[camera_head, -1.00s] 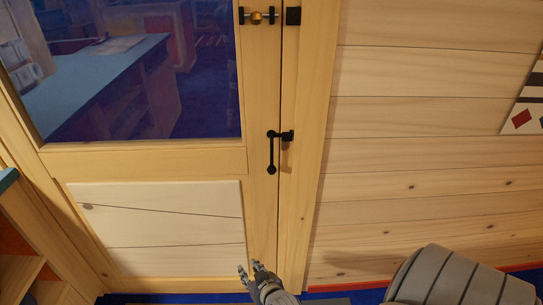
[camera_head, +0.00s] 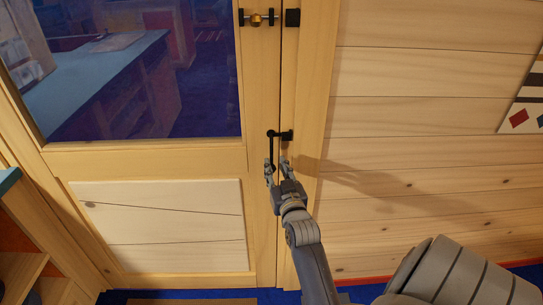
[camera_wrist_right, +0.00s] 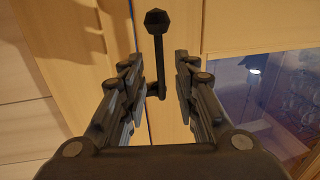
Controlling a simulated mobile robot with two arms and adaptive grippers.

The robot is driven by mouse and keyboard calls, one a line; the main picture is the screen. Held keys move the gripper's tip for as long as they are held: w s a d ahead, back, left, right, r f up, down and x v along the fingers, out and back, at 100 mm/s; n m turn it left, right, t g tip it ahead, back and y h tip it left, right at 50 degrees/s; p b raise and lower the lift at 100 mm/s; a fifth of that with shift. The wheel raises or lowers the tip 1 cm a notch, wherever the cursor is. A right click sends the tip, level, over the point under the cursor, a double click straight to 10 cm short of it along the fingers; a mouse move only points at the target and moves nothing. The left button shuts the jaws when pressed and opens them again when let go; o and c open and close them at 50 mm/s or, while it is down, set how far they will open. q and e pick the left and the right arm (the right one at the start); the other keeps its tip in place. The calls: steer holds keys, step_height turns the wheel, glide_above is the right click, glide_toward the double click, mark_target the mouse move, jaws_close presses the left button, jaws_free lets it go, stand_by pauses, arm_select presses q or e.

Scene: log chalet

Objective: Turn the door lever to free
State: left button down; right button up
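The black door lever (camera_head: 272,148) hangs straight down on the door's right stile, its upper end beside a black catch on the frame. My right gripper (camera_head: 277,168) is open at the lever's lower end, and its fingers partly cover that end. In the right wrist view the lever (camera_wrist_right: 158,48) shows between the two spread fingers of the right gripper (camera_wrist_right: 160,68), with a gap on each side. I see no clear contact. My left gripper is not in view.
The door (camera_head: 150,160) has a glass pane and stands closed against its frame. A black bolt with a brass knob (camera_head: 256,18) sits above the lever. A plank wall (camera_head: 420,150) lies to the right, and a wooden shelf (camera_head: 25,235) stands at lower left.

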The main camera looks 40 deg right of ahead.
mark_target(272, 158)
steer(key=x, duration=0.6)
jaws_close()
